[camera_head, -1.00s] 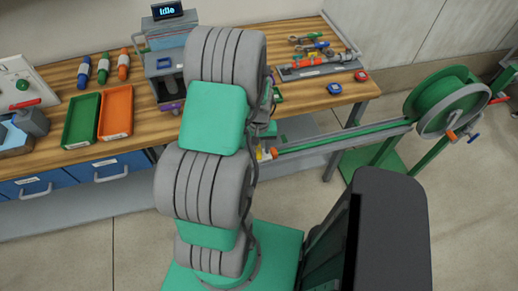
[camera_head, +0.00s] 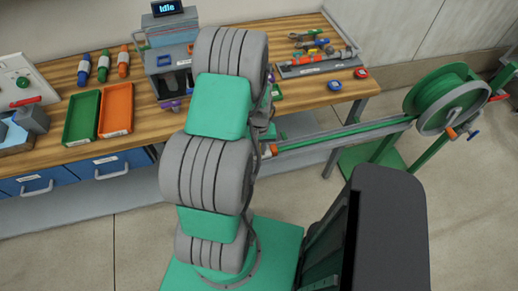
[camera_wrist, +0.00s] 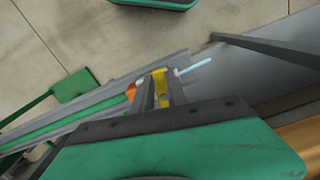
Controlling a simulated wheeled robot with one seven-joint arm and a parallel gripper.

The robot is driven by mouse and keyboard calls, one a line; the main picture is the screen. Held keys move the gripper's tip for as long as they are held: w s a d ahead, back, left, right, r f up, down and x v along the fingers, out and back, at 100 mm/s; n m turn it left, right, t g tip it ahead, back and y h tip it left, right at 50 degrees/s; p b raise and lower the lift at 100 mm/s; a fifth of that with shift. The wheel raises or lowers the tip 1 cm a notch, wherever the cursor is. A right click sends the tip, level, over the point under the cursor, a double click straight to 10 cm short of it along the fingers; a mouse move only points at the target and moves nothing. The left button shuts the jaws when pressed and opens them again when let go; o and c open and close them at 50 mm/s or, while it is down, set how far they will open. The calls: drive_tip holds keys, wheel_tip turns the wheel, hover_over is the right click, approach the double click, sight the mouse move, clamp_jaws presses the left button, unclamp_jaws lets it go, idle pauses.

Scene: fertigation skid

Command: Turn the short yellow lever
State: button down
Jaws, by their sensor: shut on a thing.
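The short yellow lever (camera_wrist: 161,84) shows in the wrist view, between the two grey fingers of my gripper (camera_wrist: 160,80). The fingers are shut on it. An orange part (camera_wrist: 131,92) sits just left of the fingers, and a pale blue rod (camera_wrist: 195,67) lies to their right. In the head view my arm hides the gripper and the yellow lever. Only a small orange part (camera_head: 273,149) shows at the arm's right edge, at the near end of the long rail (camera_head: 345,132).
The rail runs right to a green hose reel (camera_head: 440,98) with small orange and blue handles. The wooden bench (camera_head: 145,118) behind carries a green tray (camera_head: 82,119), an orange tray (camera_head: 116,111) and tools. Open floor lies at front left.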

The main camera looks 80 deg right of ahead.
drive_tip(key=shift+m, duration=0.3)
drive_tip(key=m+b, duration=0.1)
drive_tip(key=w+m, duration=0.1)
drive_tip(key=m, duration=0.1)
drive_tip(key=shift+b, duration=0.4)
drive_tip(key=shift+w+d+r+m+b, duration=0.1)
drive_tip(key=shift+w+d+m+b, duration=0.35)
drive_tip(key=shift+m, duration=1.6)
drive_tip(key=shift+w+d+f+m+b, duration=0.1)
drive_tip(key=shift+w+m+b, duration=0.35)
drive_tip(key=shift+m+b, duration=1.05)
drive_tip(key=shift+w+d+r+m+b, duration=0.15)
drive_tip(key=shift+w+m, duration=0.3)
drive_tip(key=shift+m, duration=2.1)
drive_tip(key=c, duration=1.3)
unclamp_jaws()
